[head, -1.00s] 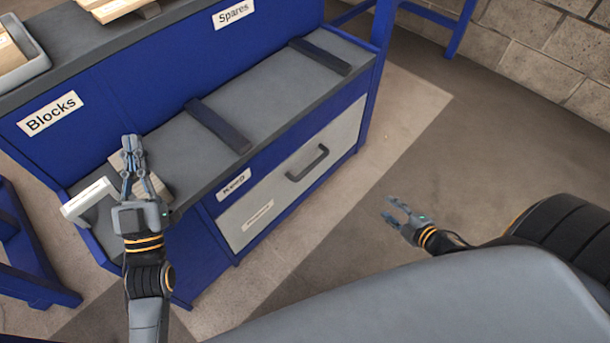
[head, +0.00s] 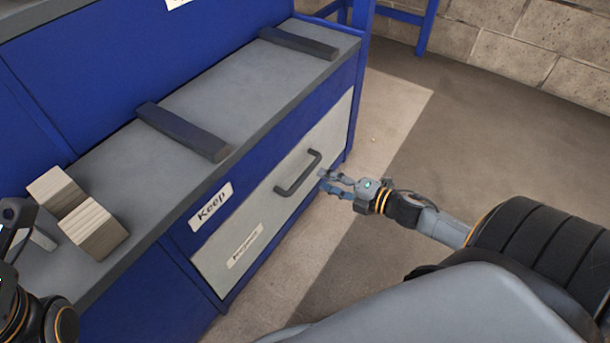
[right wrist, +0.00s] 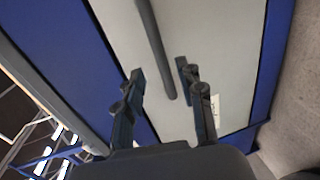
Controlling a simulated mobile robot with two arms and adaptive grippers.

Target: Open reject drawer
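The reject drawer (head: 262,212) is a light grey front panel in the blue bench, and it is shut. Its dark bar handle (head: 298,173) runs across the upper middle; a small label (head: 244,246) on the panel is too blurred to read. My right gripper (head: 323,183) is open just to the right of the handle, apart from it. In the right wrist view the handle (right wrist: 156,50) ends between and ahead of the two open fingers.
Wooden blocks (head: 92,229) sit on the bench's grey top (head: 215,95), near my left gripper. Two dark bars (head: 183,131) lie across that top. A "Keep" label (head: 211,206) is above the drawer. The floor (head: 400,120) right of the bench is clear.

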